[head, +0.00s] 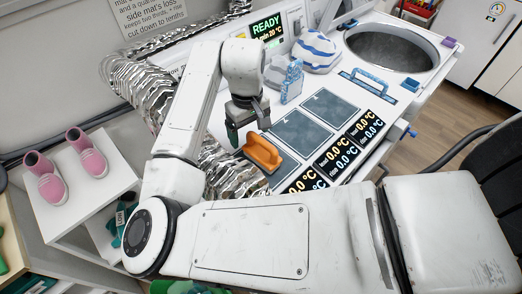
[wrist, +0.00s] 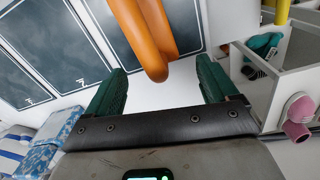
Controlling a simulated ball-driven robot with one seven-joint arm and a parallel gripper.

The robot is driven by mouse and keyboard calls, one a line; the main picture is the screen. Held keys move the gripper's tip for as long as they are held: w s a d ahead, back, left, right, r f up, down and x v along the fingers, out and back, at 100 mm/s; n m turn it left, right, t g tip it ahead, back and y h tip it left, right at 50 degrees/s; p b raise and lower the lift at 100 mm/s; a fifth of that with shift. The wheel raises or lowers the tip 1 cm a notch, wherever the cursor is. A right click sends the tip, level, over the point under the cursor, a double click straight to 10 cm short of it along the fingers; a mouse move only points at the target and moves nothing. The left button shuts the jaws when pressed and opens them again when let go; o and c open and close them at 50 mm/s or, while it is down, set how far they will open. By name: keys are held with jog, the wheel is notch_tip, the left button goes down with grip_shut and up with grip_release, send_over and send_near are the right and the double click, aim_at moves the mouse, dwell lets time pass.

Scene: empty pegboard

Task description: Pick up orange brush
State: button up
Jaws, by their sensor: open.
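My gripper (head: 242,132) is just behind and left of the brush in the head view. In the wrist view my gripper (wrist: 161,80) has its two green fingers wide apart, with nothing held between them. In the head view my gripper's far finger is hidden.
Dark square panels (head: 303,130) and temperature displays (head: 339,152) lie right of the brush. A blue-patterned block (head: 291,83) and a striped bag (head: 318,52) stand behind. A blue handle (head: 368,86) and round basin (head: 391,46) are further right. Pink shoes (head: 87,153) rest on a left-side shelf.

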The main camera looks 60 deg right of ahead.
aim_at(250, 140)
jog(key=shift+s+f+p, duration=0.1)
jog(key=shift+f+p, duration=0.25)
jog(key=shift+f, duration=1.6)
jog(key=shift+c, duration=0.3)
jog(key=shift+r, duration=0.1)
grip_shut()
jog(key=shift+r, duration=0.45)
jog(key=s+r, duration=0.1)
jog(key=r, duration=0.1)
jog(key=s+r+b, duration=0.1)
jog(key=s+r, duration=0.1)
jog(key=r, duration=0.1)
jog(key=s+r, duration=0.2)
jog(key=shift+d+r, duration=0.1)
jog(key=shift+r, duration=0.25)
jog(key=s+r, duration=0.4)
jog(key=s, duration=0.5)
jog(key=shift+r, duration=0.15)
